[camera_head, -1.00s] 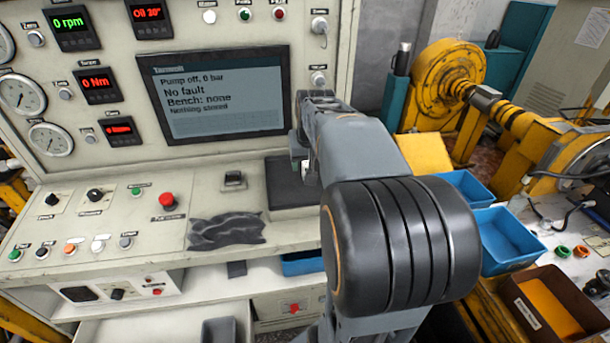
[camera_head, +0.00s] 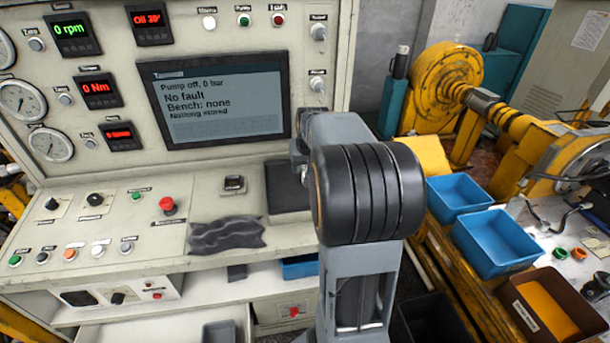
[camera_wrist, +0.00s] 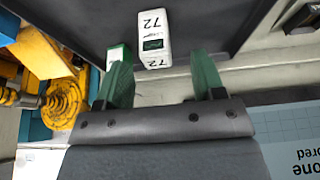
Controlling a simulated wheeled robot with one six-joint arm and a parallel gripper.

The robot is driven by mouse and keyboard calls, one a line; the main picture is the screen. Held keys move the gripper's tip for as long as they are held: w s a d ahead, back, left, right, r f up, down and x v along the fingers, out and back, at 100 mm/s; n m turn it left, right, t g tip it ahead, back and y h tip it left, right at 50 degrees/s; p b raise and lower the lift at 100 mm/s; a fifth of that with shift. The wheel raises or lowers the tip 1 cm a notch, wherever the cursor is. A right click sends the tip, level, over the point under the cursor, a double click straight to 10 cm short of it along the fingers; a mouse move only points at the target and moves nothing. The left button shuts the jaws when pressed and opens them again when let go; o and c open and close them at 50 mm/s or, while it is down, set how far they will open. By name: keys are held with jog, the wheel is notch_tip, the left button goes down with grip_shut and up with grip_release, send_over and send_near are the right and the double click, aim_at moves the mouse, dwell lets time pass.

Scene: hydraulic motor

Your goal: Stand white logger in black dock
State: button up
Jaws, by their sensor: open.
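The white logger (camera_wrist: 153,38), a small white block marked 72 with a green label, shows in the wrist view at the dark pad. My gripper (camera_wrist: 158,52) is open, its two green fingers on either side of the logger in the picture. I cannot tell whether they touch it. A white and green piece (camera_wrist: 115,55) shows beside the left finger, partly hidden by it. In the head view my arm hides the gripper and the logger. A small black square fitting (camera_head: 234,184) on the console may be the black dock; I cannot tell for sure.
The dark pad (camera_head: 284,188) lies on the console below the terminal screen (camera_head: 220,100). A crumpled dark cloth (camera_head: 227,235) and a red button (camera_head: 168,205) are nearby. Blue bins (camera_head: 495,242) and a brown bin (camera_head: 540,305) stand at the right.

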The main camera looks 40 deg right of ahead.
aim_at(306, 170)
jog(key=shift+p+x, duration=0.45)
jog(key=shift+x, duration=1.8)
jog(key=shift+d, duration=0.15)
jog(key=shift+c, duration=0.2)
jog(key=c, duration=1)
jog(key=shift+r, duration=0.15)
jog(key=shift+c, duration=0.2)
